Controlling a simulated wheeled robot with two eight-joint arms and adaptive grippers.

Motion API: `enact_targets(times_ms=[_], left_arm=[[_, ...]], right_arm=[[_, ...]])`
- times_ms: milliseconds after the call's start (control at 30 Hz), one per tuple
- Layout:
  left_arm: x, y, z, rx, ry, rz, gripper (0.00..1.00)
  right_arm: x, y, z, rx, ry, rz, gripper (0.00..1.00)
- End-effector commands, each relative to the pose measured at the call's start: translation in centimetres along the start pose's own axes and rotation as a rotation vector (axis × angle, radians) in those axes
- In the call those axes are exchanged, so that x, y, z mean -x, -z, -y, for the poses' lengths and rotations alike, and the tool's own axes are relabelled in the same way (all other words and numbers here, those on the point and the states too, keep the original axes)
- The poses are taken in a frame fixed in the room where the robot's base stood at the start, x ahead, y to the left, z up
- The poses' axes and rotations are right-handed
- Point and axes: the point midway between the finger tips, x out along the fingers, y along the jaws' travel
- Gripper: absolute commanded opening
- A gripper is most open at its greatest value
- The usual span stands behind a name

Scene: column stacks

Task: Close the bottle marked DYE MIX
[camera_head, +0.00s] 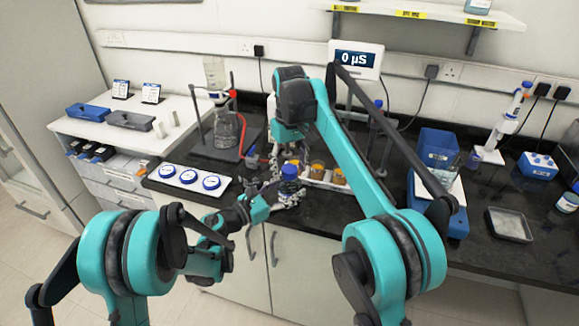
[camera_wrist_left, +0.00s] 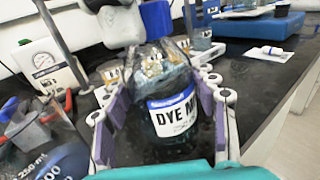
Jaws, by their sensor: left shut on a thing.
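The bottle marked DYE MIX (camera_wrist_left: 172,118) has a white label and stands between the purple-padded fingers of my left gripper (camera_wrist_left: 160,125) in the left wrist view. My left gripper (camera_head: 286,194) is shut on it at the bench's front edge in the head view. A blue cap-like top (camera_head: 289,170) shows at the bottle there; I cannot tell if it sits on the neck. My right arm reaches over from the right, and its gripper (camera_head: 293,150) is just behind and above the bottle, mostly hidden. I cannot see whether its fingers hold anything.
A white tray with several blue-ringed discs (camera_head: 221,186) lies left of the bottle. Several amber-topped jars (camera_head: 318,171) stand in a rack behind it. A stand with a flask (camera_head: 228,128) is at the back left. A blue box (camera_head: 436,148) and a metal tray (camera_head: 509,225) are right.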

Motion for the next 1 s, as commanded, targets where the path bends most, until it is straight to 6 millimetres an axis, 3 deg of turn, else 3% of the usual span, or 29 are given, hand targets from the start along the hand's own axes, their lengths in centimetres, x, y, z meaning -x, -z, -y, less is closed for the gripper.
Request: enact_targets(times_ms=[333,700,1000], left_arm=[[0.0,0.0,0.0,0.0,0.0,0.0,0.0],[0.0,0.0,0.0,0.0,0.0,0.0,0.0],[0.0,0.0,0.0,0.0,0.0,0.0,0.0]], right_arm=[[0.4,0.0,0.0,0.0,0.0,0.0,0.64],[5.7,0.1,0.0,0.0,0.0,0.0,0.64],[7.5,0.0,0.0,0.0,0.0,0.0,0.64]])
